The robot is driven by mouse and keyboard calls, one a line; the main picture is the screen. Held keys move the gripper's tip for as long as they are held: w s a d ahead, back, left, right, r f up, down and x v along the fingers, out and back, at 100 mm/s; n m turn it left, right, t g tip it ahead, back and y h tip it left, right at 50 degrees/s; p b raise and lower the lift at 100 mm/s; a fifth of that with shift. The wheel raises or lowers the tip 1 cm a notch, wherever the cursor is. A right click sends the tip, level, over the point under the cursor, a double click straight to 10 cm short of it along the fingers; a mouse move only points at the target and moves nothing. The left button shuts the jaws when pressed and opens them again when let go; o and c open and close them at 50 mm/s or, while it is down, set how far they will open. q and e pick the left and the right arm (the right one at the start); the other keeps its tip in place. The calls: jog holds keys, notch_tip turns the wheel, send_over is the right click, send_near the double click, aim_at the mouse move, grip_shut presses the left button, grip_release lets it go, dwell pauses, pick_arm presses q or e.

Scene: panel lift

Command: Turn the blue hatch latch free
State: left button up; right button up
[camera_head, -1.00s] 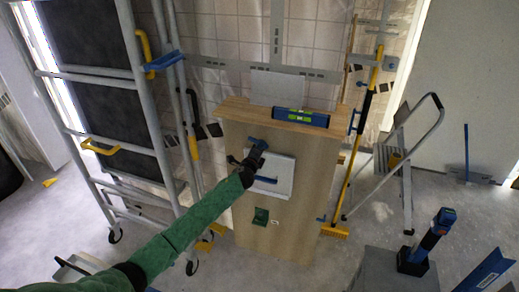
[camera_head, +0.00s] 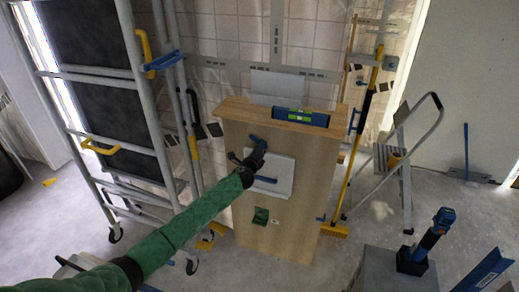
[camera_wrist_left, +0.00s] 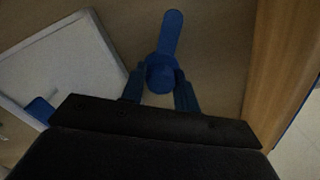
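The blue hatch latch (camera_head: 257,140) sits on the upper front of the wooden cabinet (camera_head: 240,205), above the pale hatch panel (camera_head: 284,178). In the left wrist view the latch (camera_wrist_left: 162,72) shows a round hub with a lever pointing up and slightly right. My left gripper (camera_head: 252,156) is at the latch and partly hides it. In the wrist view its two dark blue fingers (camera_wrist_left: 160,84) stand apart, one on each side of the hub. Firm contact cannot be made out. My right gripper is not in view.
A blue handle (camera_head: 266,179) is on the hatch panel, and a green fitting (camera_head: 261,216) is below it. A blue level (camera_head: 301,117) lies on the cabinet top. A scaffold (camera_head: 150,110) stands left; a yellow broom (camera_head: 352,190) and stepladder (camera_head: 406,170) stand right.

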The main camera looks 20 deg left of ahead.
pick_arm(q)
jog(key=shift+o, duration=1.4)
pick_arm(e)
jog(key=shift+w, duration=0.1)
pick_arm(q)
jog(key=s+b, duration=0.2)
jog(key=s, duration=0.5)
jog(key=shift+s+a, duration=0.15)
jog(key=shift+s, duration=0.2)
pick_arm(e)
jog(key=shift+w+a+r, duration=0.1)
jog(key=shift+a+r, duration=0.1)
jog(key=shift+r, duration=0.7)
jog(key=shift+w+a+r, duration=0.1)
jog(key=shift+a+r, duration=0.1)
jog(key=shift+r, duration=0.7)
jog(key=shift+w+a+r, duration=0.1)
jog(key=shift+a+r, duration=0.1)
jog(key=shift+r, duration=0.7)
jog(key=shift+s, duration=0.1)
